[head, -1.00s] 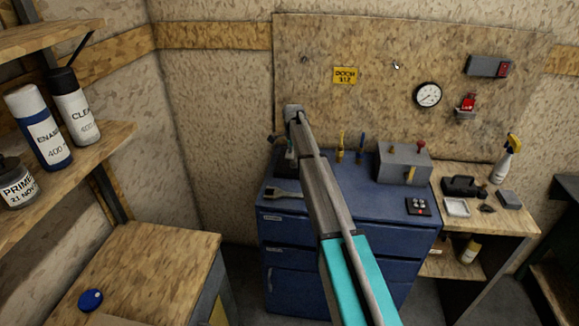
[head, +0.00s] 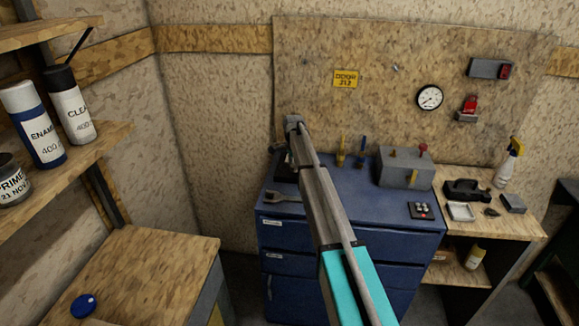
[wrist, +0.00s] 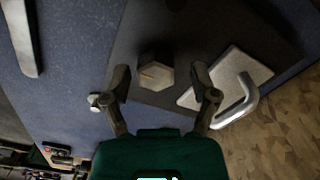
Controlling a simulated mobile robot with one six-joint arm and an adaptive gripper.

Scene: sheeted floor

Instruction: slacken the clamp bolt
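In the wrist view a hexagonal bolt head (wrist: 157,72), grey with a small orange mark, stands on a dark base. I take it for the clamp bolt. My gripper (wrist: 160,86) is open, its two dark fingers apart on either side of the bolt's line. The bolt appears just beyond the fingertips, and I see no contact. In the head view my arm reaches over the left part of the blue cabinet (head: 350,210); the arm hides the bolt there.
A pale plate (wrist: 240,75) with a curved light handle (wrist: 243,103) lies right of the bolt in the wrist view. A small light knob (wrist: 96,101) is near the left finger. A wrench (head: 285,197) lies on the cabinet's left front. A grey box (head: 405,167) stands further right.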

